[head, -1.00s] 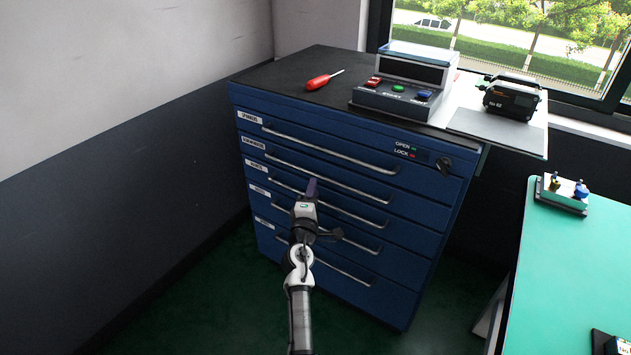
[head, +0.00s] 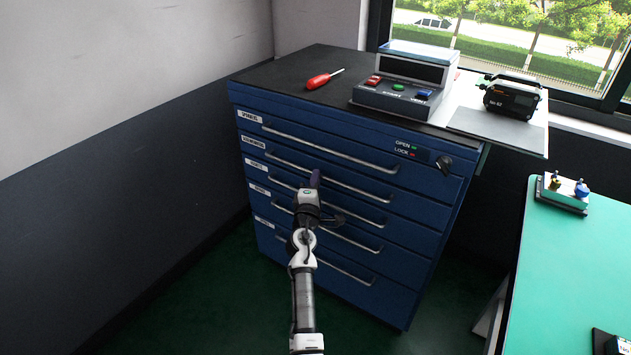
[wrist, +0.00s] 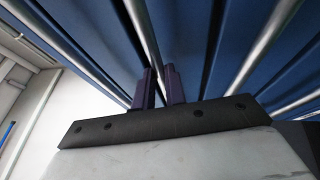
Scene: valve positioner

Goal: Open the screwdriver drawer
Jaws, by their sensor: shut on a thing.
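The blue cabinet (head: 420,245) has several stacked drawers with long silver bar handles and white labels at their left ends. The second drawer from the top has a long label (head: 254,143) too small to read surely. My gripper (head: 316,179) is at the middle of that drawer's handle (head: 355,185). In the wrist view the two purple fingers (wrist: 159,88) are close together, with a silver bar (wrist: 143,38) running down between them. The gripper is shut on this bar. The drawer fronts look flush, with none visibly pulled out. The fingertips' contact is partly hidden in the head view.
A red screwdriver (head: 323,79) and a control box with buttons (head: 398,92) lie on the cabinet top. An OPEN/LOCK panel (head: 408,150) has a dark key or knob (head: 444,164) beside it. A green table (head: 575,265) stands at right. The floor left is clear.

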